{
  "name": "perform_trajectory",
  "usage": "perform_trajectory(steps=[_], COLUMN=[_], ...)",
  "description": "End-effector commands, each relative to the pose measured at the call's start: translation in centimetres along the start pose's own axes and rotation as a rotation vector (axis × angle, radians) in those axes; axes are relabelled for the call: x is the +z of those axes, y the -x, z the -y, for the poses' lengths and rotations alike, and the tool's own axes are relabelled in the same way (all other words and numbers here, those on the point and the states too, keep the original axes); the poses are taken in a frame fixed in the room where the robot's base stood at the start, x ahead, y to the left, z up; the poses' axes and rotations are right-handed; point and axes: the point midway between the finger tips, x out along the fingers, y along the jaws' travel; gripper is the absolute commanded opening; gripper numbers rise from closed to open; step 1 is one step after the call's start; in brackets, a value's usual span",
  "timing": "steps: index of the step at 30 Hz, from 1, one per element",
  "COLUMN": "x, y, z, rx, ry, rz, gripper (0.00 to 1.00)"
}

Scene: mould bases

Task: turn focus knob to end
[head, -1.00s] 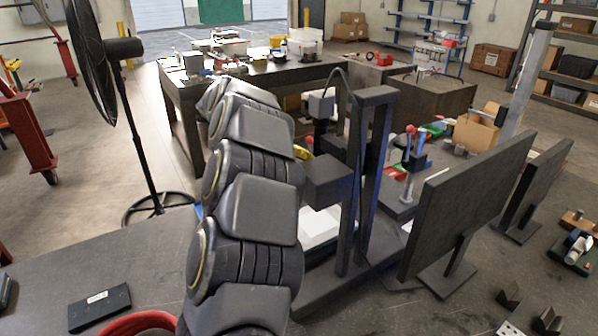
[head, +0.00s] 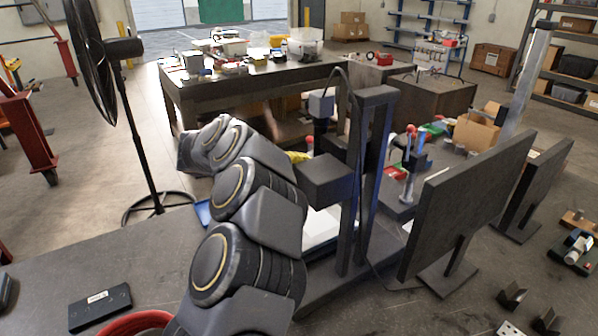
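A dark stand (head: 374,110) with tall posts rises from the bench right of my arm. A dark block (head: 327,182) juts from its left side, and a grey camera-like box (head: 321,104) with a cable sits higher up. I cannot make out a focus knob; it may be hidden by my arm or the block. My arm fills the lower middle and bends up and left, beside the stand. My gripper cannot be seen, so I cannot tell whether it holds anything.
Two dark flat panels on feet, the nearer one large (head: 465,205), stand to the right. A black fan (head: 92,80) stands at the left. A dark flat box (head: 100,307) lies on the grey bench at lower left. A cluttered workbench (head: 270,80) stands behind.

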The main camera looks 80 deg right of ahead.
Motion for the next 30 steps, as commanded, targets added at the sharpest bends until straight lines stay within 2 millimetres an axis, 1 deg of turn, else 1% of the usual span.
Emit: perform_trajectory(steps=[1,3,18,30], x=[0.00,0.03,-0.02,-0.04], y=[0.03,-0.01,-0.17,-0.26], z=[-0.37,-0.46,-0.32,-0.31], rx=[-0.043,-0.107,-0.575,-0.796], ry=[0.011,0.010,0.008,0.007], rz=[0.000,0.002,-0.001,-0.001], gripper=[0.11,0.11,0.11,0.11])
